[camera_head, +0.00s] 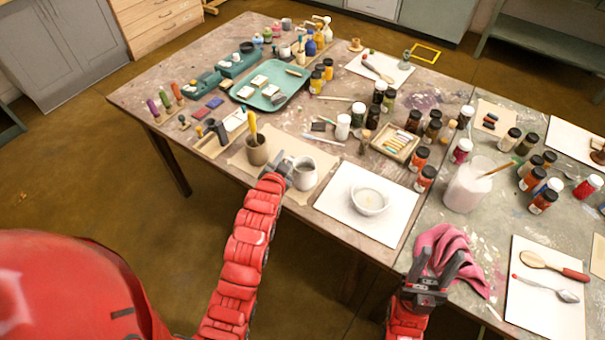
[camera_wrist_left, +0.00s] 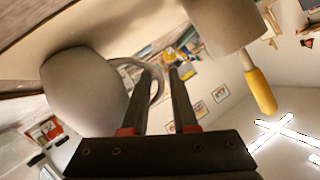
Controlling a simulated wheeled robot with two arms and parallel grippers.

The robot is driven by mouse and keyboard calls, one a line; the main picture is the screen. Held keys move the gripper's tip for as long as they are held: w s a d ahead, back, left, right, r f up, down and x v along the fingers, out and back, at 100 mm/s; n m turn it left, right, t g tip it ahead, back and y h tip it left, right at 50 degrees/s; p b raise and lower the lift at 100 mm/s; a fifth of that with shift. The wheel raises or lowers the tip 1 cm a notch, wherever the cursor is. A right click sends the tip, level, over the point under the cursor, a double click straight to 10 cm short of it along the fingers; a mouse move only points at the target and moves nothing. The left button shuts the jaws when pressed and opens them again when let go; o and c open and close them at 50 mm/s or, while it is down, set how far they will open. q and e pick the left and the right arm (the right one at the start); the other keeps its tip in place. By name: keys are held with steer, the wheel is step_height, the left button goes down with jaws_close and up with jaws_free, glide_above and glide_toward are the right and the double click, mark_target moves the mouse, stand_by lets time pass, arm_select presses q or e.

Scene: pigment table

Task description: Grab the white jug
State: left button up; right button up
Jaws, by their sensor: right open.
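The white jug (camera_head: 304,174) stands near the front edge of the table, with its handle on its left side. In the left wrist view the jug (camera_wrist_left: 85,98) is tilted by the camera angle, and its handle loop shows by the fingers. My left gripper (camera_head: 281,165) is at the handle side of the jug. Its two fingers (camera_wrist_left: 163,85) are apart, with part of the handle seen between them; I cannot tell whether they touch it. My right gripper (camera_head: 440,262) is open and empty, over the pink cloth.
A brown cup (camera_head: 257,152) with a yellow-handled tool stands close left of my left gripper. A white bowl (camera_head: 369,199) sits on a paper sheet right of the jug. A tall white container (camera_head: 467,190) and a pink cloth (camera_head: 457,255) are further right. Several paint jars stand behind.

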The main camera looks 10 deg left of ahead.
arm_select(q)
jaws_close()
steer(key=shift+r, duration=0.1)
stand_by(1.2)
